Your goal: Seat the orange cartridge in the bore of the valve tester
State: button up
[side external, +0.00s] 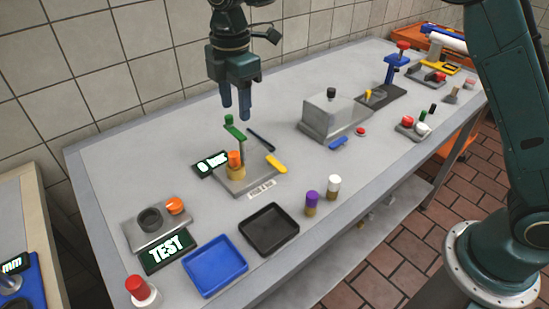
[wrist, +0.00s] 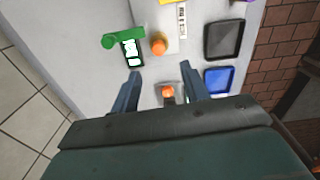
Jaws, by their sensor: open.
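The orange cartridge (side external: 235,158), with an orange top and brass lower part, stands upright at the grey gauge stand (side external: 247,180); it also shows in the wrist view (wrist: 158,46). The valve tester (side external: 160,232) is a grey block at front left with a dark round bore (side external: 150,219), an orange knob (side external: 175,206) and a TEST sign (side external: 168,252). The bore looks empty. In the wrist view part of the tester and its orange knob (wrist: 168,91) show between my fingers. My gripper (side external: 235,109) is open and empty, pointing down above the gauge stand, apart from the cartridge.
A green arm (side external: 234,132) rises on a post behind the cartridge. A blue tray (side external: 215,270) and a black tray (side external: 268,230) lie in front, both empty. Purple-topped (side external: 312,203) and white-topped (side external: 333,187) cartridges stand right. A grey block fixture (side external: 330,118) stands farther back.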

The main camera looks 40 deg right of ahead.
jog(key=s+d+r+m+t, duration=0.3)
jog(key=s+d+r+m, duration=0.7)
jog(key=s+d, duration=0.4)
jog(key=s+d+f+m+t, duration=0.1)
jog(key=s+d+f+m, duration=0.1)
jog(key=s, duration=0.7)
jog(key=s+d+f+m+t, duration=0.1)
jog(key=s+d+m, duration=0.3)
jog(key=s, duration=0.5)
jog(key=f+m, duration=0.1)
jog(key=m, duration=0.1)
jog(key=shift+s+d+m, duration=0.2)
jog(key=shift+d+m, duration=0.1)
jog(key=shift+d, duration=0.05)
jog(key=shift+w+r, duration=0.1)
jog(key=shift+c, duration=0.5)
